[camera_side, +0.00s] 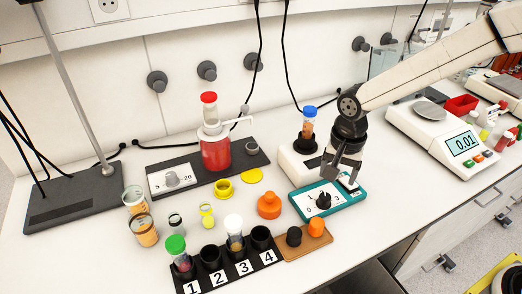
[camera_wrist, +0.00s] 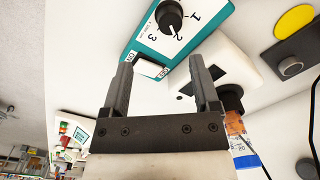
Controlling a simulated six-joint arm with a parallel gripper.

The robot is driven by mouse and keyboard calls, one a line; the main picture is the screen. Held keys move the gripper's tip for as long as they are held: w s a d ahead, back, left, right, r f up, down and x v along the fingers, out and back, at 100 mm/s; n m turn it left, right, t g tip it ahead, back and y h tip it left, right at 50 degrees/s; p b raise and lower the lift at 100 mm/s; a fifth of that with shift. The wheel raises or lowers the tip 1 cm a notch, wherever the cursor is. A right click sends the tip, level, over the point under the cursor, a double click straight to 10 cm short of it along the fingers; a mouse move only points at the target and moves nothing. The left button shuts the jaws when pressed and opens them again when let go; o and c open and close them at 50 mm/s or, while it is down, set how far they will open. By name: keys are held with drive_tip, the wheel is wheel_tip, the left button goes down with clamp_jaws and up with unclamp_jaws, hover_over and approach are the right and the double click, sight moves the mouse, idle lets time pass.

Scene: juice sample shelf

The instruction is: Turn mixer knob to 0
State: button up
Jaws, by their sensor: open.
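The mixer (camera_side: 300,167) has a white body and a teal-edged control panel (camera_side: 352,199) at its front. The black mixer knob (camera_side: 323,201) stands on the panel's numbered dial. In the wrist view the knob (camera_wrist: 169,15) is at the top, partly cut off, with 1, 2 and 3 visible beside it. Its pale pointer mark seems to face 2; the 0 is not readable there. My gripper (camera_side: 342,172) is open and empty, above the panel's rear part and apart from the knob. In the wrist view its fingers (camera_wrist: 163,72) point toward the panel's white on/off switch (camera_wrist: 150,68).
A blue-capped vial (camera_side: 309,122) stands upright on the mixer behind my gripper. A numbered rack (camera_side: 232,270) is front left; a scale (camera_side: 445,140) is right.

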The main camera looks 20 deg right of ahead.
sight(325, 196)
drive_tip(key=shift+w+a+f+m, duration=0.1)
drive_tip(key=shift+w+a+m, duration=0.15)
drive_tip(key=shift+a, duration=0.15)
drive_tip(key=shift+w+a+m, duration=0.1)
drive_tip(key=shift+a+m, duration=0.15)
drive_tip(key=shift+a, duration=0.15)
drive_tip(key=shift+f, duration=0.15)
drive_tip(key=shift+f, duration=3.75)
clamp_jaws()
